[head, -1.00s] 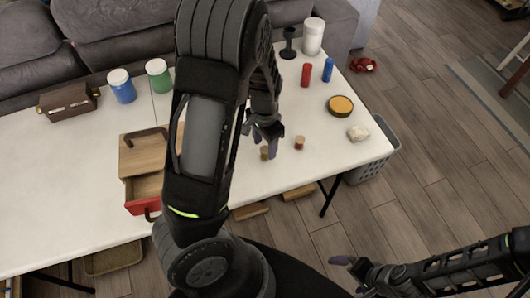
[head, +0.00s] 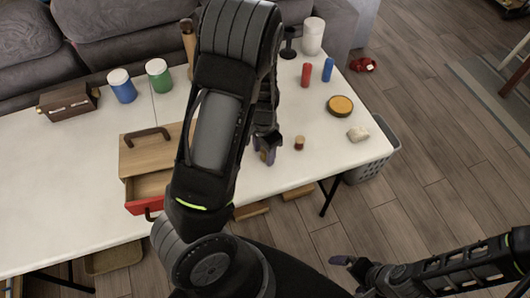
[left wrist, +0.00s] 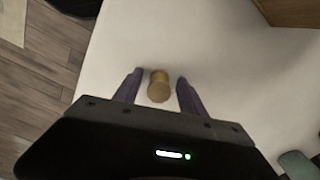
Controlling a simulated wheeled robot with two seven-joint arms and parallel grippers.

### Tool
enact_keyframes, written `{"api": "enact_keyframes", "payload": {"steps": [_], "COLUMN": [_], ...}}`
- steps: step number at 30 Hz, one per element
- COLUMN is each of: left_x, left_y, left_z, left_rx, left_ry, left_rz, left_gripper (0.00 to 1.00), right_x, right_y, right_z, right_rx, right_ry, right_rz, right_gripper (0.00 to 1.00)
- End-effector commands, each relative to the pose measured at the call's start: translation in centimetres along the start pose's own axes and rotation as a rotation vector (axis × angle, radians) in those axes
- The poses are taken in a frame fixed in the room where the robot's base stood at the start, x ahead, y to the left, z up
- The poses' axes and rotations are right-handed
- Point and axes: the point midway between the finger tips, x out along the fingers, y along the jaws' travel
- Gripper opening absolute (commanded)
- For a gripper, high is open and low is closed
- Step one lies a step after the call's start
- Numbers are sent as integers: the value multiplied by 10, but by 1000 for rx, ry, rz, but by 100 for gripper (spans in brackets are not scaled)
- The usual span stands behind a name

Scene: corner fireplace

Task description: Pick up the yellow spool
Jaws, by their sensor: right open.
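The yellow spool (head: 264,156) is small and stands on the white table near its front edge, partly hidden by my left gripper (head: 266,149). In the left wrist view the yellow spool (left wrist: 158,88) is between the two purple fingers of my left gripper (left wrist: 159,78), with a gap on each side. That gripper is open and points down at the table. My right gripper (head: 350,274) is open and empty, low in the head view, off the table's front edge.
A similar spool with a reddish band (head: 299,143) stands just right of my left gripper. A wooden box with a red drawer (head: 150,188) is left of my left arm. A yellow-topped round tin (head: 340,105) and a pale stone (head: 358,134) lie to the right.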

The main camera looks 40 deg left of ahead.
Motion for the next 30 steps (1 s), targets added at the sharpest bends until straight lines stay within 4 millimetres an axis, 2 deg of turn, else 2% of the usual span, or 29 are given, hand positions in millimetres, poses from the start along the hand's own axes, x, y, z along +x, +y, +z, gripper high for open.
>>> {"api": "enact_keyframes", "payload": {"steps": [2,17,30], "left_x": [0,0,-3], "left_y": [0,0,0], "left_z": [0,0,0], "left_rx": [0,0,0], "left_ry": [0,0,1], "left_rz": [0,0,0], "left_gripper": [41,0,0], "right_x": [0,0,0], "right_y": [0,0,0], "right_z": [0,0,0], "right_rx": [0,0,0], "right_ry": [0,0,0], "right_rz": [0,0,0], "right_gripper": [100,100,100]}}
